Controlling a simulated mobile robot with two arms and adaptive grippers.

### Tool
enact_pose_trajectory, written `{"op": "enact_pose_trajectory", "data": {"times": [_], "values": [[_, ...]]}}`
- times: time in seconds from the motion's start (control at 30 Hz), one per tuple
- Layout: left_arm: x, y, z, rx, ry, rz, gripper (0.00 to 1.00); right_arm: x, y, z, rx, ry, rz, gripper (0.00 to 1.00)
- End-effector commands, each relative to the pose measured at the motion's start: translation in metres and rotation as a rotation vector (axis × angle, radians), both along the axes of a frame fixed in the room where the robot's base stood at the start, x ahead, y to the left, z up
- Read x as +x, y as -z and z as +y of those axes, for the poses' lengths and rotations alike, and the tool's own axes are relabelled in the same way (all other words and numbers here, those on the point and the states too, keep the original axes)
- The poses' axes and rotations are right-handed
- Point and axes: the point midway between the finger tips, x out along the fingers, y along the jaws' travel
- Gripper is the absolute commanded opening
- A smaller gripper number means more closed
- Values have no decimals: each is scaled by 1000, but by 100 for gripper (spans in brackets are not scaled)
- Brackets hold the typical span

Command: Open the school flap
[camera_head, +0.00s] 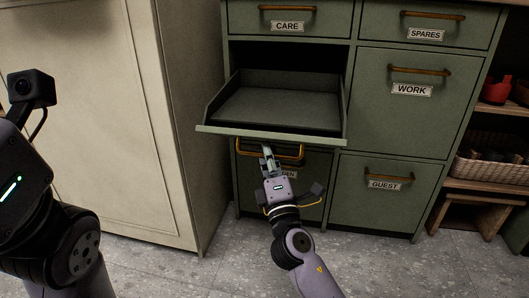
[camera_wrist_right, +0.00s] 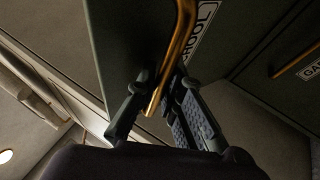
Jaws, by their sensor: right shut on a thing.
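The school flap (camera_head: 272,133) is a green panel in the cabinet, folded down and out to about level, with an open dark compartment and grey inner tray (camera_head: 280,108) behind it. Its label (camera_wrist_right: 205,20) is partly readable in the right wrist view. My right gripper (camera_head: 268,152) is under the flap's front edge, shut on the flap's brass handle (camera_wrist_right: 182,45). In the right wrist view the handle passes between the two fingers (camera_wrist_right: 158,105). My left wrist shows at the left edge of the head view, but its fingers are not visible.
Closed fronts CARE (camera_head: 287,26), SPARES (camera_head: 425,34), WORK (camera_head: 411,90) and GUEST (camera_head: 384,184) surround the opening. A front below, its label partly hidden, is behind my right gripper. A cream cupboard (camera_head: 120,110) stands left. Shelves with a basket (camera_head: 488,165) are right. Floor in front is clear.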

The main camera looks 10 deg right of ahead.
Motion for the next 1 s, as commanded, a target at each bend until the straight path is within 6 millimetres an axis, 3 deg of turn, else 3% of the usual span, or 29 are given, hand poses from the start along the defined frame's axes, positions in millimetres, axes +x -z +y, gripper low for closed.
{"op": "enact_pose_trajectory", "data": {"times": [0.37, 0.4, 0.5, 0.87, 1.0], "values": [[0, 0, 0, 1, 0, -1, 40, -1, -3, -1, 2, 0, -6, 0], [0, 0, 0, 1, 0, -1, 40, -1, -3, -1, 2, 0, -6, 11], [0, 0, 0, 1, 1, -1, 40, 0, -3, -1, 2, 0, -6, 18], [2, 0, 0, 0, 0, 6, 40, 0, -3, -1, 2, 0, -6, 18], [2, 0, 0, 0, 0, 4, 40, 0, -14, -1, 2, 1, -11, 18]]}}
